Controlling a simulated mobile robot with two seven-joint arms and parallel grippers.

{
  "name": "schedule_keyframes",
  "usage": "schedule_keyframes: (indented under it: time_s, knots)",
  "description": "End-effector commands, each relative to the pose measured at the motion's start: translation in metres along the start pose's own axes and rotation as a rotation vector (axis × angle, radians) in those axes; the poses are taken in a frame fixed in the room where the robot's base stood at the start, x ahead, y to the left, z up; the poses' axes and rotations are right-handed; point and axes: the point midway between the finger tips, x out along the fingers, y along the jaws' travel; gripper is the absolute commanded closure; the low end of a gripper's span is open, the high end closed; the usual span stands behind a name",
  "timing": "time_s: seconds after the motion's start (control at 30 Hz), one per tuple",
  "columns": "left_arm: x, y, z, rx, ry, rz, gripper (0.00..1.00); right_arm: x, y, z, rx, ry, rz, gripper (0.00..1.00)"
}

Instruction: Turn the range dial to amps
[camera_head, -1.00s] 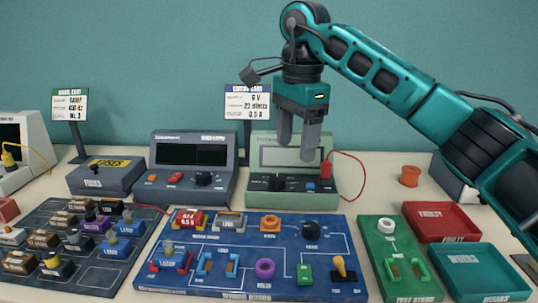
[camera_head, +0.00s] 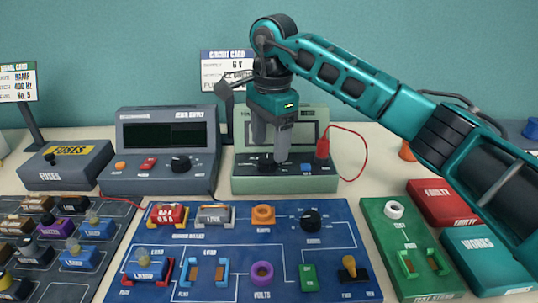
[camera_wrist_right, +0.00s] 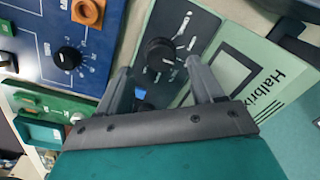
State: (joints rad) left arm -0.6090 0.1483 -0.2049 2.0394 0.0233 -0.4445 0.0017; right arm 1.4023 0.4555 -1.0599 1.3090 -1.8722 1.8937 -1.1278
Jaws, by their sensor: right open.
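The range dial is a black knob (camera_head: 266,163) on the sloped front of the green meter (camera_head: 238,183). My right gripper (camera_head: 270,150) is open and points down over the dial, partly hiding it. In the wrist view the dial (camera_wrist_right: 160,51) shows just beyond and between the two open fingertips (camera_wrist_right: 158,68), with nothing held. White markings surround it, too small to read. Whether the fingers touch the knob I cannot tell. My left gripper is not in view.
A red plug (camera_head: 322,148) with a red lead and a blue button (camera_head: 306,168) sit right of the dial. A grey instrument (camera_head: 130,188) stands close on the left. The blue board (camera_head: 345,285), with its own black knob (camera_head: 310,220), lies in front.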

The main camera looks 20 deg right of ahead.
Motion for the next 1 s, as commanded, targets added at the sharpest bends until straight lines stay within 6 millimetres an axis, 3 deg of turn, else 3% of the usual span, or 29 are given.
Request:
schedule_keyframes:
  time_s: [0.2,0.6,1.0]
  knots:
    - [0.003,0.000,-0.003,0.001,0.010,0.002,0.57,0.028,0.000,0.000,0.000,0.000,0.000,0.33]
    - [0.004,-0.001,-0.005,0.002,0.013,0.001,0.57,0.034,0.000,0.000,0.000,0.000,-0.002,0.34]
    - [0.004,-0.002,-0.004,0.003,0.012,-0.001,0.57,0.034,0.000,0.000,0.000,0.000,-0.001,0.73]
